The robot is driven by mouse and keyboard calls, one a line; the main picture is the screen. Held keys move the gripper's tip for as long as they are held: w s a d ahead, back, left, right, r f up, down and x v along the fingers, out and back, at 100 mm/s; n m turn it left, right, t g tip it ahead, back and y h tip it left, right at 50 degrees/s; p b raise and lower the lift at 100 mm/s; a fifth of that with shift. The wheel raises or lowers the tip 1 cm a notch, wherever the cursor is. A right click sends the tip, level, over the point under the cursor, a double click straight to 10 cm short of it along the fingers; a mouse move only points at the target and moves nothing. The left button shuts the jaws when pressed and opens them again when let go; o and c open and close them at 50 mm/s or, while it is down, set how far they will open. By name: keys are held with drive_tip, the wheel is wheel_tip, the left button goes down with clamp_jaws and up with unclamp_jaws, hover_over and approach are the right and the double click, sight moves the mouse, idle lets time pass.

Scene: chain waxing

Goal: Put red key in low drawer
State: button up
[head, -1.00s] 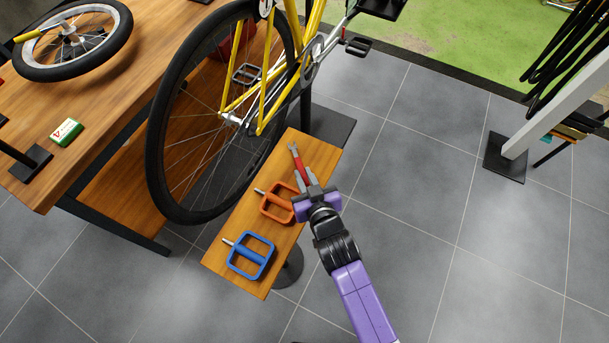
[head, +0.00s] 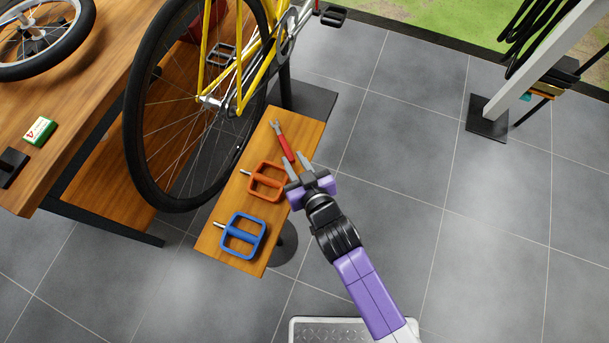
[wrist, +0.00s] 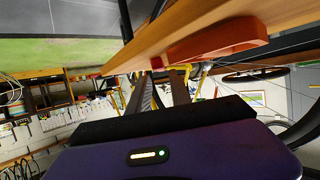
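The red key is a wrench with a red handle and grey jaw (head: 286,148). No drawer is visible.
An orange pedal (head: 265,181) and a blue pedal (head: 242,236) lie on the same bench. A yellow bicycle with a large wheel (head: 135,115) stands behind it. A workbench (head: 75,115) is at left, a post (head: 540,70) at right. Tiled floor at right is free.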

drive_tip(key=v, duration=0.8)
drive_tip(key=shift+r, duration=0.1)
drive_tip(key=s+d+r+m+t+h, duration=0.1)
drive_tip(key=s+d+r, duration=0.3)
drive_tip(key=s+d, duration=0.4)
drive_tip(key=s+d+r+m+h, duration=0.2)
drive_tip(key=s+d+r, duration=0.3)
drive_tip(key=s+d, duration=0.4)
drive_tip(key=shift+s+d+r+m+t+h, duration=0.2)
drive_tip(key=shift+s+m+t+h, duration=0.15)
drive_tip(key=shift+s, duration=0.8)
drive_tip(key=shift+o, duration=0.6)
drive_tip(key=s+d+r+m+h, duration=0.1)
drive_tip(key=s+d+r+h, duration=0.1)
drive_tip(key=s+r, duration=0.3)
drive_tip(key=shift+d+r+t, duration=0.3)
drive_tip(key=shift+r+t, duration=0.05)
drive_tip(key=shift+r, duration=0.55)
drive_tip(key=shift+o, duration=1.2)
drive_tip(key=shift+r, duration=0.25)
